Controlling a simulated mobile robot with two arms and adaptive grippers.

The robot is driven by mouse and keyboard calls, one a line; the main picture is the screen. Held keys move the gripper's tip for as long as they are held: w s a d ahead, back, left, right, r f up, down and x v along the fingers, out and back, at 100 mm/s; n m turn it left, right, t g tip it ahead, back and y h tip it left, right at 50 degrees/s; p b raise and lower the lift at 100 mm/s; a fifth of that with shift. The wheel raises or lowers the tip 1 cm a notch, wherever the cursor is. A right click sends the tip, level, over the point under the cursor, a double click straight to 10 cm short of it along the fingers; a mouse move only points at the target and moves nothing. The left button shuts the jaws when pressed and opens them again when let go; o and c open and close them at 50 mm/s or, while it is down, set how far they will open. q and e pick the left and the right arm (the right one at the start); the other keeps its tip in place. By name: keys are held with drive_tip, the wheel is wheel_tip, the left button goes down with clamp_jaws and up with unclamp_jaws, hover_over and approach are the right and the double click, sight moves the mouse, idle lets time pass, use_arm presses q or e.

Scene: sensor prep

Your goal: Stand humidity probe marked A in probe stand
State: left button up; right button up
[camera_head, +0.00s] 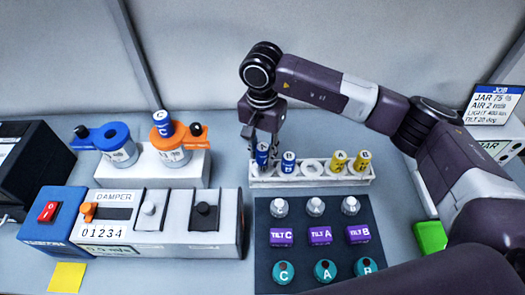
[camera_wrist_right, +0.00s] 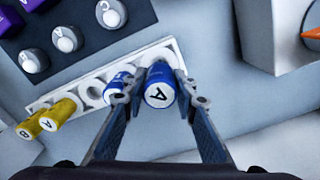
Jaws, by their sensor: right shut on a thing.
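My right gripper (camera_head: 263,143) is shut on the blue probe marked A (camera_wrist_right: 160,92), whose white lettered cap faces up in the right wrist view. In the head view this blue probe (camera_head: 262,158) is at the left end of the white probe stand (camera_head: 315,182). It covers the end hole; I cannot tell how deep its foot sits. A second blue probe (camera_head: 288,162) stands just right of it, close to one finger. The middle hole is empty. My left gripper is not in view.
Two yellow probes (camera_head: 349,162) stand at the stand's right end. A dark mat (camera_head: 300,215) in front bears bottles, purple tilt blocks and teal round pieces. To the left, a blue probe marked C (camera_head: 162,122) stands at the orange-lidded jar (camera_head: 172,151). The damper box (camera_head: 165,240) is at front left.

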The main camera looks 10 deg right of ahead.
drive_tip(key=shift+f+b, duration=1.9)
drive_tip(key=shift+b, duration=1.9)
idle(3.1)
drive_tip(key=o, duration=1.3)
drive_tip(key=shift+o, duration=0.3)
drive_tip(key=shift+o, duration=0.7)
